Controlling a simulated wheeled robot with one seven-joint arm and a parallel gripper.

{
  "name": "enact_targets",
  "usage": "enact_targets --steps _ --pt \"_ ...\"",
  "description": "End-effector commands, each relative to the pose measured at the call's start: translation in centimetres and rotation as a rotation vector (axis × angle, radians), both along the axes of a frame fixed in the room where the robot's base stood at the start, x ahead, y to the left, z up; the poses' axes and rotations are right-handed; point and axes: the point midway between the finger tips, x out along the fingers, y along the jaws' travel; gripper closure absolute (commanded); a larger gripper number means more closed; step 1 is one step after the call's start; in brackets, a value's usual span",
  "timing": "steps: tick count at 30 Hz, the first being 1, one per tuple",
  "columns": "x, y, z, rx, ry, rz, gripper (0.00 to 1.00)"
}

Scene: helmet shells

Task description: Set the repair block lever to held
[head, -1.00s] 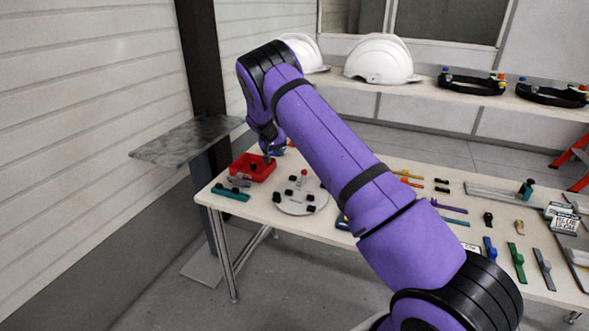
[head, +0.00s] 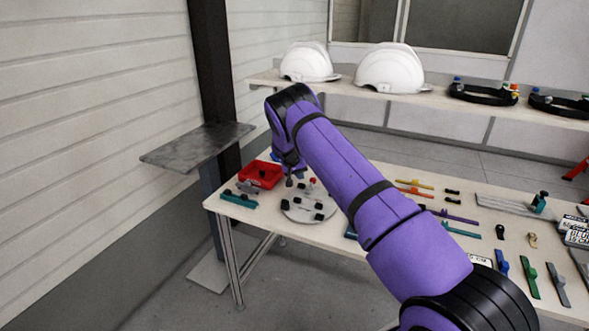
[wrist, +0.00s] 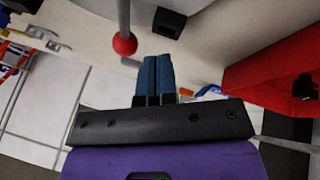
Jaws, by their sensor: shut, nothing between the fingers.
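A round grey plate (head: 300,214) with several black blocks lies on the table. A lever with a red ball knob (head: 312,180) stands at its far side. In the wrist view the lever's grey rod ends in the red ball (wrist: 124,44), just left of my fingertips. A black block (wrist: 169,22) shows beyond them. My gripper (head: 289,184) is over the plate's left edge, beside the knob. Its blue fingers (wrist: 159,62) are shut and empty, with a small gap to the ball. I cannot read any lever setting marks.
A red bin (head: 259,174) stands left of my gripper, and its wall (wrist: 275,70) is close on the right in the wrist view. A teal tool (head: 238,199) lies in front of the bin. Several tools lie on the table's right part (head: 440,192). White helmets (head: 390,70) stand on the back shelf.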

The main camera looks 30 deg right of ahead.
Motion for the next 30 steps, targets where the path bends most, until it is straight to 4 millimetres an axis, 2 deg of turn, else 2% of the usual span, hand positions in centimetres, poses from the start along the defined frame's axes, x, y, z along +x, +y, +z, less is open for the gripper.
enact_targets --steps 3,9,30 --pt "-0.6 -1.3 -0.5 0.000 -0.001 -0.002 1.00" --pt "-1.1 -2.3 -1.0 0.000 -0.001 -0.001 1.00" --pt "-1.2 -2.6 -1.1 0.000 -0.001 -0.055 1.00"
